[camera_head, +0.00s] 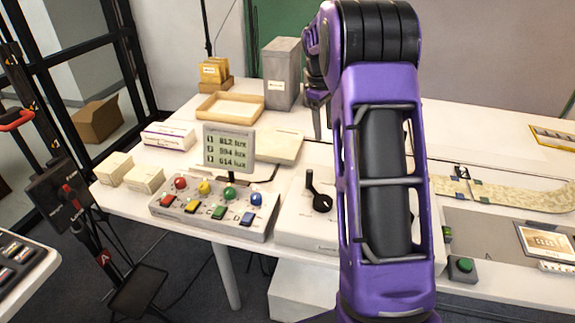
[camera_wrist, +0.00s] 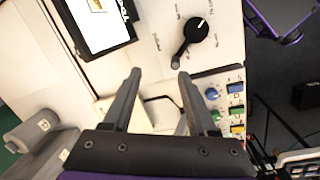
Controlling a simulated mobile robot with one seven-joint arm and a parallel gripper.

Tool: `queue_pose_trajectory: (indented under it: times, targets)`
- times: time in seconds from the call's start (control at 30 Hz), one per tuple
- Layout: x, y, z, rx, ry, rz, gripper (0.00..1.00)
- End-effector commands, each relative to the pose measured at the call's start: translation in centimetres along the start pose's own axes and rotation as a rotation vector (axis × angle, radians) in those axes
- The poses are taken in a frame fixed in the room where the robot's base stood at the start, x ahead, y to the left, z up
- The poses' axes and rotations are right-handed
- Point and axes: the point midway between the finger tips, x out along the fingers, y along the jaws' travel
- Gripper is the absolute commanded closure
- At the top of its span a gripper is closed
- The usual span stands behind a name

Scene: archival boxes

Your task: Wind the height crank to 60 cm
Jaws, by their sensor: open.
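A black crank-like handle (camera_head: 319,203) with a round hub and a short arm sits on a white box (camera_head: 290,228) near the table's front edge. In the wrist view the handle (camera_wrist: 196,30) shows a white mark on its hub, and its arm points down-left. Small labels around it are too blurred to read, so I cannot tell its setting. My gripper (camera_wrist: 160,74) is open and empty above the table. Its fingertips are apart from the handle, which lies beyond them and slightly right in the wrist view. In the head view my purple arm covers part of the table.
Left of the handle stands a box with coloured buttons (camera_head: 213,215) and a lux display (camera_head: 229,147). A tall grey box (camera_head: 282,73) and a shallow wooden tray (camera_head: 230,108) are behind. A black stand (camera_head: 62,198) with red parts is at left. A green button (camera_head: 461,266) is at right.

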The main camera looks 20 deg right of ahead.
Motion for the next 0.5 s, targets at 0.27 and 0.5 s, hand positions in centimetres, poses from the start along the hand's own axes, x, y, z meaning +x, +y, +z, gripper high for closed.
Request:
queue_pose_trajectory:
  times: [0.27,0.5]
  targets:
    - [2.5,-1.9,-1.3,-0.008,0.068,-0.133,0.42]
    - [6.7,-2.5,-1.5,-0.008,0.065,-0.131,0.42]
